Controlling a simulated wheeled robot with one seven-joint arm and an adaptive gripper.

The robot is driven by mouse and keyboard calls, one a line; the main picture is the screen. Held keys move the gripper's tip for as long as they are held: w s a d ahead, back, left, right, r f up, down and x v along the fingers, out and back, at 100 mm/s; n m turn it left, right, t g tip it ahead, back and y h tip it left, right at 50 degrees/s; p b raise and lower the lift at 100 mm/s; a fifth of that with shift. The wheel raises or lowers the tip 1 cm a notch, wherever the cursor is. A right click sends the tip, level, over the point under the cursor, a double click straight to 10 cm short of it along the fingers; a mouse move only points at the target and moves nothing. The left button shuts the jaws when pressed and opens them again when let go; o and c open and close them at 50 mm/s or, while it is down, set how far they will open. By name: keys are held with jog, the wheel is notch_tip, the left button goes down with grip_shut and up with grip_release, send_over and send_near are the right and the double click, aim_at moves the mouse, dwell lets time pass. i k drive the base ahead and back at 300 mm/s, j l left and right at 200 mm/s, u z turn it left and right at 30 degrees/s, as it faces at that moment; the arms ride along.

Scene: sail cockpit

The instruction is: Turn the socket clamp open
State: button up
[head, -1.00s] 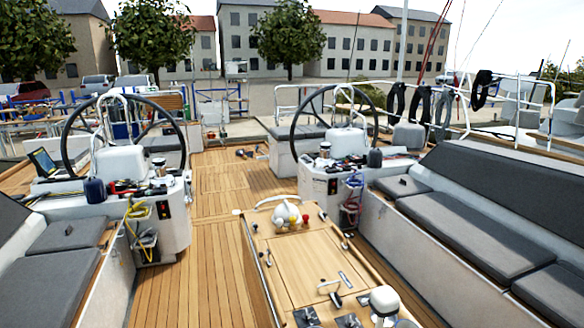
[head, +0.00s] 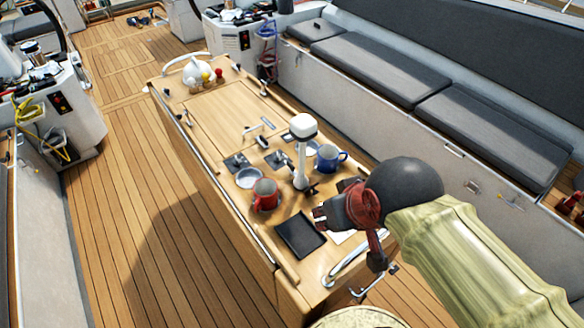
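A white post with a rounded white head (head: 302,128) stands upright on the wooden cockpit table in the head view. A small dark part (head: 312,189) lies at the right of its foot; I cannot tell whether this is the socket clamp. My gripper (head: 322,213), dark with red parts, is at the right near end of the table, right of and nearer than the post. It appears apart from the post. Its fingers are small and seen from behind, so whether they are open or shut is unclear. It hides part of the table's right edge.
The table (head: 215,115) also bears a red mug (head: 265,193), a blue mug (head: 327,157), a grey dish (head: 249,178), a black flat pad (head: 299,236) and several dark fittings. A metal rail (head: 347,265) edges its near end. Grey bench cushions (head: 490,120) lie right; open deck lies left.

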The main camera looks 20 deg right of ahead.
aim_at(291, 168)
jog(key=j+z, duration=0.25)
jog(key=j, duration=0.25)
jog(key=j+z, duration=0.2)
jog(key=j, duration=0.3)
jog(key=k+j+z, duration=0.1)
jog(key=j+z, duration=0.15)
jog(key=j, duration=0.2)
jog(key=k+j+z, duration=0.2)
jog(key=j, duration=0.3)
jog(key=i, duration=0.1)
